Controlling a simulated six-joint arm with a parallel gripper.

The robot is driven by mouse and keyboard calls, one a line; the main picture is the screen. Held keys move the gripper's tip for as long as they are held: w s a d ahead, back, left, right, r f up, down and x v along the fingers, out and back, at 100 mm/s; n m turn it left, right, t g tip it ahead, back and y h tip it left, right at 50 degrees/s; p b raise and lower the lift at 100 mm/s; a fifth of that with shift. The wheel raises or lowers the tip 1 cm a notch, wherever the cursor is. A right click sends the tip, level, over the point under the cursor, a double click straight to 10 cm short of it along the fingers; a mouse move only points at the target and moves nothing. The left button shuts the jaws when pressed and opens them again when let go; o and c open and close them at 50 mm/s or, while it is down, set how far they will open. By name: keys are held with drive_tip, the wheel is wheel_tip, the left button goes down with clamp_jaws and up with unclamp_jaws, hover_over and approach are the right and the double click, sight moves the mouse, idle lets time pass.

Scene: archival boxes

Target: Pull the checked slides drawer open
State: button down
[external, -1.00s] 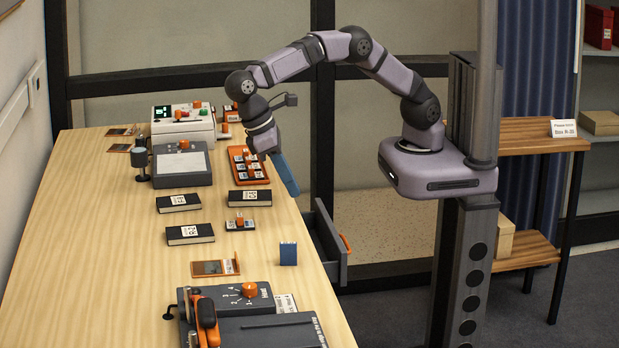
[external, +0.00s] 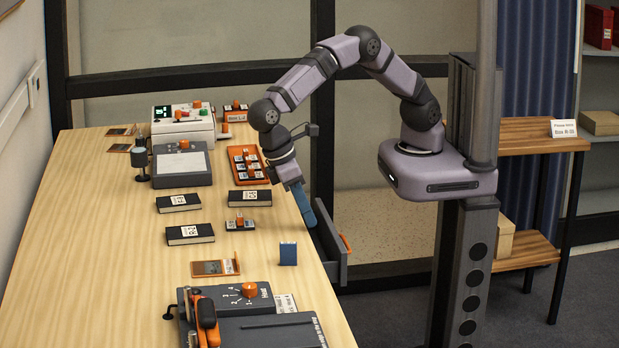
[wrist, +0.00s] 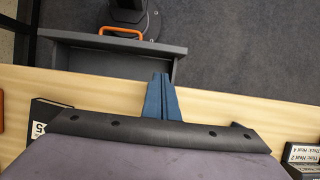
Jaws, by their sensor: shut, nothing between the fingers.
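The dark grey drawer (external: 334,262) stands pulled out from the table's right edge in the external view. Its orange handle (external: 346,242) is on the outer front face. In the wrist view the drawer (wrist: 62,60) looks empty where it shows, with the orange handle (wrist: 121,31) at the top. My gripper (external: 311,222) is shut and empty, its blue fingers pointing down. In the wrist view the fingertips (wrist: 161,76) overlap the drawer's near right corner, well apart from the handle. I cannot tell whether they touch the drawer. Any checked marking is not visible.
The wooden table (external: 120,250) holds several black boxes, an orange tray (external: 243,160), a small blue upright item (external: 288,254) and a grey device with an orange knob (external: 249,290). My own base stands beyond the drawer.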

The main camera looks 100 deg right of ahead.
drive_tip(key=x, duration=1.1)
drive_tip(key=shift+s+f+p, duration=0.15)
drive_tip(key=shift+f+p, duration=0.15)
drive_tip(key=shift+f, duration=0.05)
drive_tip(key=s+p, duration=0.3)
drive_tip(key=s, duration=1.1)
drive_tip(key=shift+r, duration=0.15)
drive_tip(key=p+v, duration=1.7)
drive_tip(key=v, duration=0.2)
drive_tip(key=shift+w+r, duration=0.15)
drive_tip(key=shift+r, duration=0.2)
